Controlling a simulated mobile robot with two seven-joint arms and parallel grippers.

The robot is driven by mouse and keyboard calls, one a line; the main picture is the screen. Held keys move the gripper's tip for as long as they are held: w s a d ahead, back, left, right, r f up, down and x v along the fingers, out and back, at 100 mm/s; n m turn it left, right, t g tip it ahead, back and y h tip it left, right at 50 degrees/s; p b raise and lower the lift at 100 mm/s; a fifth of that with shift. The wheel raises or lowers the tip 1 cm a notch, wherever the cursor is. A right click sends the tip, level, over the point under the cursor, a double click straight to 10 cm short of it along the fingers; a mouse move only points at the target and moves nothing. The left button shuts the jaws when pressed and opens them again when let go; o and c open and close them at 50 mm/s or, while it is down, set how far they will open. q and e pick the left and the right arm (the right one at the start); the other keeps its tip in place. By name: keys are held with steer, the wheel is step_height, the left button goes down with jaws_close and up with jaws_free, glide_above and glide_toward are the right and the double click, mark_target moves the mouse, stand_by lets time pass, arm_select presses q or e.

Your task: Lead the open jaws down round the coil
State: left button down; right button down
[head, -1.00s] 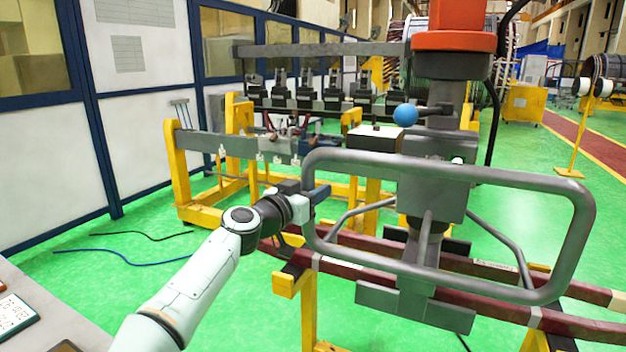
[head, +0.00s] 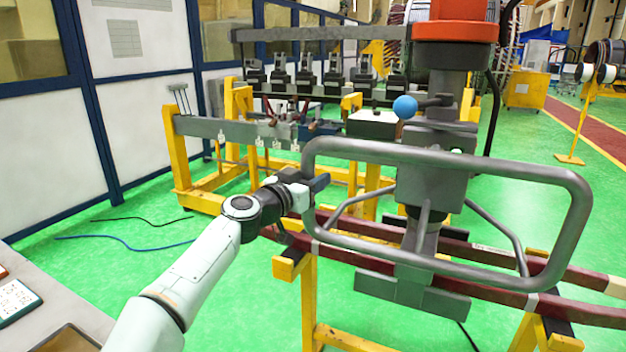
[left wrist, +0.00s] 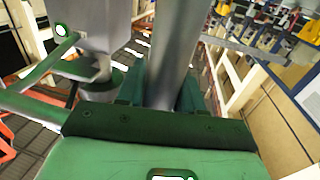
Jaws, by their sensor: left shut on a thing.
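The coil (head: 340,250) is a pair of long dark red bars lying across yellow stands. Above it hangs a grey lifting head (head: 432,180) with a large tubular handle frame (head: 450,272). Its grey jaws (head: 412,294) are at the coil, with a front plate low on the near side and another dark plate behind. How deep the coil sits between them is unclear. My left gripper (head: 306,190) is shut on the left upright of the handle frame; the tube (left wrist: 172,60) shows between its fingers in the left wrist view. My right gripper is out of view.
A blue ball knob (head: 405,107) sticks out on a lever of the lifting head. A yellow stand (head: 308,300) holds the coil's left part. Behind stands a yellow rack (head: 180,150) with clamps.

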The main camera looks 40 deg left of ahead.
arm_select(q)
steer(key=shift+r, duration=0.1)
steer(key=c, duration=0.6)
jaws_free()
steer(key=shift+c, duration=0.2)
steer(key=shift+s, duration=0.15)
steer(key=s+d, duration=0.1)
steer(key=s, duration=1.2)
steer(key=shift+d, duration=0.1)
